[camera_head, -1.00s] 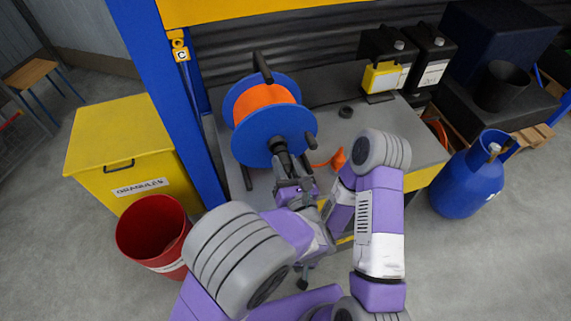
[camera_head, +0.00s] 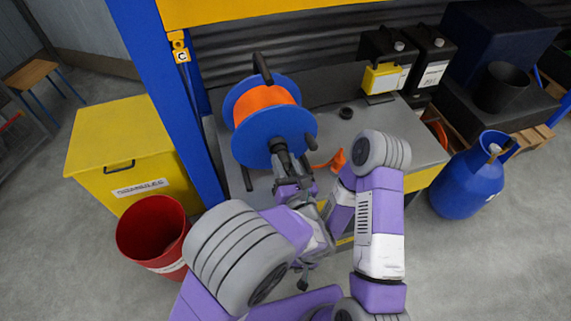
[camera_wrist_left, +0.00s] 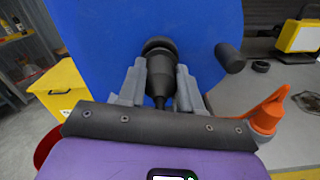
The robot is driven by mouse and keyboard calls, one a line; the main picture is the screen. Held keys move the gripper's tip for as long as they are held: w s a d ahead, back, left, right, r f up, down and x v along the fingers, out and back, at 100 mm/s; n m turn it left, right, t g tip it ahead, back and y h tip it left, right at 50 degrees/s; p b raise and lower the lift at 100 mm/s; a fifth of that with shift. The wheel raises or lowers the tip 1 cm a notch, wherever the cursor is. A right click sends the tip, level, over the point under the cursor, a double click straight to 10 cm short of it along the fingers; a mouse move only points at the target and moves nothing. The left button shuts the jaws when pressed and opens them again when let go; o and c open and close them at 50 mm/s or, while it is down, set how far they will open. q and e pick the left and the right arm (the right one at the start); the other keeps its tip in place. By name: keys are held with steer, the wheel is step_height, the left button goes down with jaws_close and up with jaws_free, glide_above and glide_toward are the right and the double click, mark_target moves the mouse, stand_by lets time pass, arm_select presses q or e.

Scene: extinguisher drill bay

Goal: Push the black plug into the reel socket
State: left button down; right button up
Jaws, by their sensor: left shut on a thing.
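The reel has a blue flange (camera_head: 255,150) and an orange hose or cable wound on it (camera_head: 262,100); its flange fills the upper middle of the left wrist view (camera_wrist_left: 105,40). The black plug (camera_wrist_left: 160,80) points at the dark round socket (camera_wrist_left: 158,44) on the flange. Its front end appears to meet the socket; I cannot tell how deep it sits. My left gripper (camera_head: 284,163) is shut on the plug, one grey finger on each side in the left wrist view (camera_wrist_left: 160,88). My right arm is folded at the right, its gripper out of sight.
The reel stands on a grey bench (camera_head: 335,100) beside a blue post (camera_head: 165,90). An orange piece (camera_head: 337,159) and a black ring (camera_head: 346,112) lie to its right. A yellow bin (camera_head: 120,145) and red bucket (camera_head: 152,230) stand left, a blue cylinder (camera_head: 465,185) right.

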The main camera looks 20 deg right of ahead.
arm_select(q)
steer(key=shift+w, duration=0.65)
stand_by(0.7)
steer(key=c, duration=0.7)
jaws_free()
steer(key=shift+w, duration=0.1)
steer(key=shift+s+d, duration=0.15)
steer(key=shift+s, duration=4.35)
